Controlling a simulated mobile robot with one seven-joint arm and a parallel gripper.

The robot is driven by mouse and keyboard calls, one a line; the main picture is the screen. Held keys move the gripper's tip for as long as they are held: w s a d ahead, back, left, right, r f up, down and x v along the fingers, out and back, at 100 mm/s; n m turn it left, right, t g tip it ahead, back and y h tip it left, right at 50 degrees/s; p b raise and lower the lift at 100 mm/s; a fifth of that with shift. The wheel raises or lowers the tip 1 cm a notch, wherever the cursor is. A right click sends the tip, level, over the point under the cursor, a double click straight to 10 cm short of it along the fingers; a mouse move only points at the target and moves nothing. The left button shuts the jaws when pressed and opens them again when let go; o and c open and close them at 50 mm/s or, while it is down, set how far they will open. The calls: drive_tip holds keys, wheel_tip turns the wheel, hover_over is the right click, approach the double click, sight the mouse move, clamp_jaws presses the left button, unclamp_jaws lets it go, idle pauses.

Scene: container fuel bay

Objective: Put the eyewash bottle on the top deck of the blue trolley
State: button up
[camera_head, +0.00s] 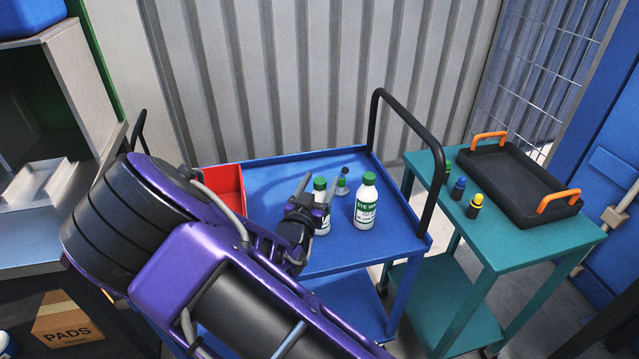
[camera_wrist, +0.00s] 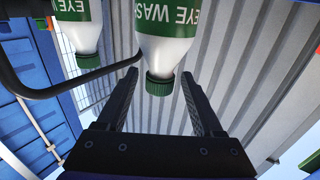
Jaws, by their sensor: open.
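Two white eyewash bottles with green caps and green labels stand upright on the top deck of the blue trolley (camera_head: 275,210). The left eyewash bottle (camera_head: 322,226) is partly hidden behind my gripper (camera_head: 317,187); the right eyewash bottle (camera_head: 366,205) is in clear view. My gripper is open. In the wrist view, which looks upside down, the cap of the nearer eyewash bottle (camera_wrist: 165,48) shows between the open fingers (camera_wrist: 158,74); I cannot tell whether they touch it. The other eyewash bottle (camera_wrist: 80,32) shows to the left, outside the fingers.
A red bin (camera_head: 226,184) sits at the deck's left. A small green item (camera_head: 342,187) is behind the bottles. The trolley's black handle (camera_head: 408,118) rises on the right. A teal cart (camera_head: 540,245) beside it holds a black tray (camera_head: 515,180) and small bottles.

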drive_tip(key=v, duration=1.2)
drive_tip(key=shift+p, duration=0.45)
drive_tip(key=shift+r, duration=0.15)
